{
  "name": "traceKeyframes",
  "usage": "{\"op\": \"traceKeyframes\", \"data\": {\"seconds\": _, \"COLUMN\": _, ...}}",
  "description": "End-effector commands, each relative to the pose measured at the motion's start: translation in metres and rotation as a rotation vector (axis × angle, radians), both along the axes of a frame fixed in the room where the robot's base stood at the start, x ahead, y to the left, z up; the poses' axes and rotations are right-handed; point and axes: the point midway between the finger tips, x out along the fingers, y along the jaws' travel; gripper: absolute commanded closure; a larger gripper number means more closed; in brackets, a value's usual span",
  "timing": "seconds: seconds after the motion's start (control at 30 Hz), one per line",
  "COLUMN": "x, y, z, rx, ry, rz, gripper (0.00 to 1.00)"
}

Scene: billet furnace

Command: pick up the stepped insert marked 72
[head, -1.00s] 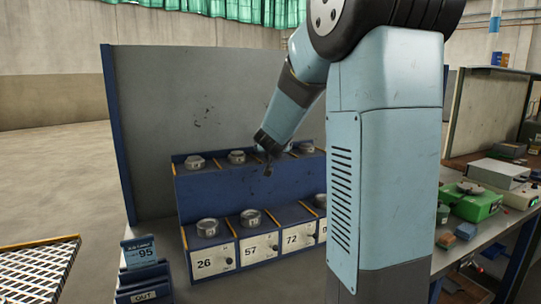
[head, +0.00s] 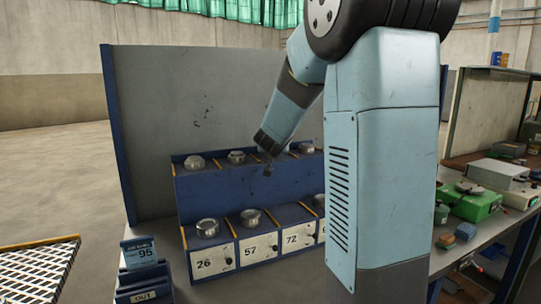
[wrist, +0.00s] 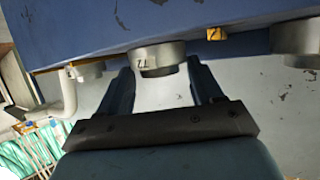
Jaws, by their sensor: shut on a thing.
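The stepped insert marked 72 (wrist: 160,58) is a short grey metal ring-like piece in the wrist view, with its mark visible on the side. My gripper (wrist: 158,72) has one finger on each side of it and is shut on it. The insert is at the blue rack's edge in that picture; I cannot tell whether it is clear of the shelf. In the head view my gripper (head: 267,168) is at the rack's upper tier, and the held insert is hard to make out there.
The blue rack (head: 230,195) has other inserts on its upper tier, such as one at the left (head: 195,162). Lower bays carry plates 26, 57 and 72 (head: 292,240); the first two hold inserts. A grey panel (head: 200,100) stands behind. A blue holder marked 95 (head: 140,255) stands front left.

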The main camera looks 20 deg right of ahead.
Motion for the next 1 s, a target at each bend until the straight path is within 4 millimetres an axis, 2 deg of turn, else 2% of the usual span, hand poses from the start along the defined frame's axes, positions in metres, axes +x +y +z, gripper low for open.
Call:
{"op": "traceKeyframes", "data": {"seconds": 0.03, "x": 0.0, "y": 0.0, "z": 0.0, "rx": 0.0, "ry": 0.0, "rz": 0.0, "gripper": 0.75}}
{"op": "traceKeyframes", "data": {"seconds": 0.23, "x": 0.0, "y": 0.0, "z": 0.0, "rx": 0.0, "ry": 0.0, "rz": 0.0, "gripper": 0.93}}
{"op": "traceKeyframes", "data": {"seconds": 0.63, "x": 0.0, "y": 0.0, "z": 0.007, "rx": 0.0, "ry": -0.004, "rz": -0.001, "gripper": 0.93}}
{"op": "traceKeyframes", "data": {"seconds": 0.9, "x": 0.0, "y": 0.0, "z": 0.032, "rx": 0.002, "ry": -0.006, "rz": -0.001, "gripper": 0.93}}
{"op": "traceKeyframes", "data": {"seconds": 1.0, "x": -0.004, "y": 0.007, "z": 0.043, "rx": 0.002, "ry": -0.009, "rz": 0.001, "gripper": 0.93}}
